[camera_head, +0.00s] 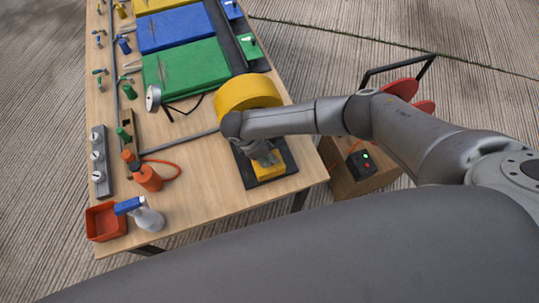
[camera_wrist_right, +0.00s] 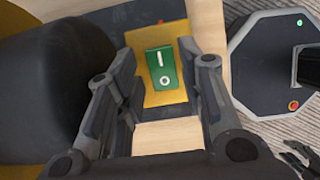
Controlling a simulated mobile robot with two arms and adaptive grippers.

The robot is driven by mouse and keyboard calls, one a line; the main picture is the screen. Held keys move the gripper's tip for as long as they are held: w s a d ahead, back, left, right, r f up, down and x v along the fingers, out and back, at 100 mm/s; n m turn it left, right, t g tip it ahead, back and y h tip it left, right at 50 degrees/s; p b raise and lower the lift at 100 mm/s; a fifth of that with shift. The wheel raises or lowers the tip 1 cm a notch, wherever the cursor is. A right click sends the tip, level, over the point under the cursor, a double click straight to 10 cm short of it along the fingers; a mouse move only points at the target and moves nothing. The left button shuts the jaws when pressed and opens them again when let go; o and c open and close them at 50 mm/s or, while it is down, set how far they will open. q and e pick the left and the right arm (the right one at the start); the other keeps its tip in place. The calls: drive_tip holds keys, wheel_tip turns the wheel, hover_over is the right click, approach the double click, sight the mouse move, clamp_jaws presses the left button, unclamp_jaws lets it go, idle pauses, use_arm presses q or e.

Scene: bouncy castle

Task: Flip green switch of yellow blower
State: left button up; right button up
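The yellow blower (camera_head: 248,92) stands near the table's right edge, on a dark base with a yellow box (camera_head: 270,174) at its front. The green switch (camera_wrist_right: 162,62), marked with a white line and a circle, sits on the yellow surface in the right wrist view. My right gripper (camera_head: 264,158) is over the yellow box and hides the switch from the head view. In the wrist view the right gripper (camera_wrist_right: 160,75) is open, with a finger on each side of the switch and nothing between them. I cannot tell whether it touches. My left gripper is not in view.
Green (camera_head: 186,68) and blue (camera_head: 175,29) folded pieces lie behind the blower. A spray bottle (camera_head: 148,217), red tray (camera_head: 104,222) and gauge strip (camera_head: 99,160) are at left. A box with a dark control unit (camera_head: 361,164) stands right of the table.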

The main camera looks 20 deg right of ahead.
drive_tip(key=v, duration=0.9)
drive_tip(key=shift+a+r, duration=0.1)
